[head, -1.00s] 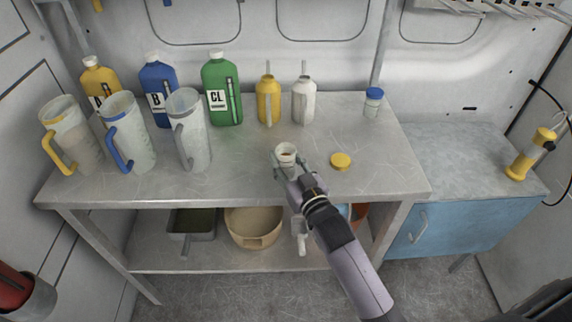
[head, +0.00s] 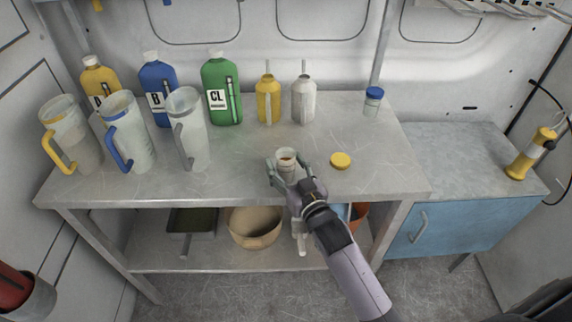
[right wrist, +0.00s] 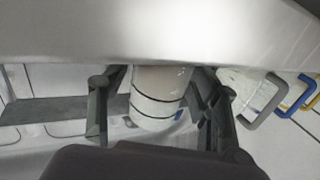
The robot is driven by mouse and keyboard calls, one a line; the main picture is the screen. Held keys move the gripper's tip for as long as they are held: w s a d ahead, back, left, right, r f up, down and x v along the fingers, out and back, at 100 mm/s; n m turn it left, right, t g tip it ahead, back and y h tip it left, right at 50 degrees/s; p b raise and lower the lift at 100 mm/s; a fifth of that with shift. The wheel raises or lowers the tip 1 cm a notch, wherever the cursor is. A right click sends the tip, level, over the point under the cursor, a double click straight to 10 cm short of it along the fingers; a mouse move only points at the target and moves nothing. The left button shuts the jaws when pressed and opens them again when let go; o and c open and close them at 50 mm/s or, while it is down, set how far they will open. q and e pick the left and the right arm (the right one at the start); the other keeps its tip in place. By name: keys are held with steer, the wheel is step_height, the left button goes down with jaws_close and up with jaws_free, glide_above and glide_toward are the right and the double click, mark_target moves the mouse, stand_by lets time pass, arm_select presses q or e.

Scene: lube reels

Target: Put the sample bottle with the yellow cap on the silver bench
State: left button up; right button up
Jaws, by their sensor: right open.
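A small, whitish sample bottle (head: 287,157) with an open top stands upright near the front edge of the silver bench (head: 240,182). The yellow cap (head: 340,160) lies apart on the bench, to the right of the bottle. My right gripper (head: 286,167) is open, with one finger on each side of the bottle. In the right wrist view the bottle (right wrist: 158,95) shows between the spread fingers, with gaps beside it; its base meets the bench top (right wrist: 150,35). My left gripper is not in view.
A blue-capped sample bottle (head: 373,100) stands at the back right. Yellow, blue and green jugs (head: 221,90), clear pitchers (head: 188,130) and two oil cans (head: 268,100) stand left and behind. A blue cabinet (head: 450,215) adjoins at right.

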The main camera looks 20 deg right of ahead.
steer(key=shift+r, duration=0.25)
steer(key=s+d+b, duration=0.1)
steer(key=s, duration=1.1)
steer(key=shift+d+b, duration=0.2)
steer(key=shift+b, duration=0.15)
steer(key=shift+f, duration=0.15)
